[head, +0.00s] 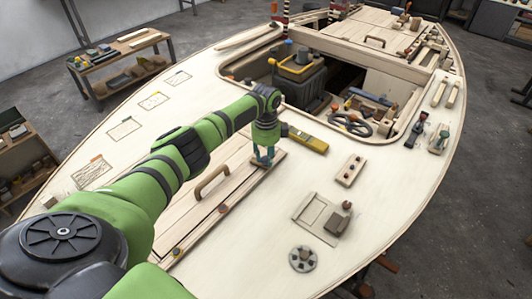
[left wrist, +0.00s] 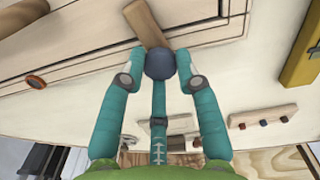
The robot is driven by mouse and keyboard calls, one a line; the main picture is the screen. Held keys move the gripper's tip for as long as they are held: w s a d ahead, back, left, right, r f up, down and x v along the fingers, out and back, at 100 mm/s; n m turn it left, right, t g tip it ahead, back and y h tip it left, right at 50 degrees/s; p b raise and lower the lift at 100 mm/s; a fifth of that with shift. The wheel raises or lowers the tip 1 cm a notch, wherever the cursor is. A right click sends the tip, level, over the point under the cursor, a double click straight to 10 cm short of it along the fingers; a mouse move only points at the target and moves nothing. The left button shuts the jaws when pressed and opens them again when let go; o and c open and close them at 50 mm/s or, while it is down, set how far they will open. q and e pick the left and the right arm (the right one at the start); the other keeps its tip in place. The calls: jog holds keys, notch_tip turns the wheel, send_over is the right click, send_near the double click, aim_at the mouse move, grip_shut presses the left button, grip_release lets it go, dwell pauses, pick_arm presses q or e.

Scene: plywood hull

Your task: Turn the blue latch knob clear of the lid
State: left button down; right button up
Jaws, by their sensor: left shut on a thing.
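The blue latch knob (left wrist: 160,63) is a dark blue round cap at the end of a wooden latch bar (left wrist: 146,22). In the left wrist view the bar runs up from the knob across the grooved edge of the lid (left wrist: 70,30). My left gripper (left wrist: 160,75) is shut on the knob, its teal fingers around it. In the head view the pale lid (head: 190,222) lies flat in the deck with a wooden handle (head: 212,183). My right gripper is not in view.
A yellow level (head: 309,140) lies just right of my left gripper. A wooden block with knobs (head: 350,170) and a round grey disc (head: 303,259) are on the deck further right. Behind is an open cockpit (head: 345,75) holding a toolbox.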

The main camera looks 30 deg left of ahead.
pick_arm(q)
jog(key=n+p, duration=0.2)
jog(key=n, duration=0.2)
jog(key=shift+n, duration=0.3)
jog(key=n+p, duration=0.1)
jog(key=n, duration=0.3)
jog(key=shift+p, duration=0.4)
jog(key=n+p, duration=0.1)
jog(key=n, duration=0.4)
jog(key=shift+n+p, duration=0.5)
jog(key=shift+n, duration=1.4)
jog(key=c, duration=0.9)
grip_release()
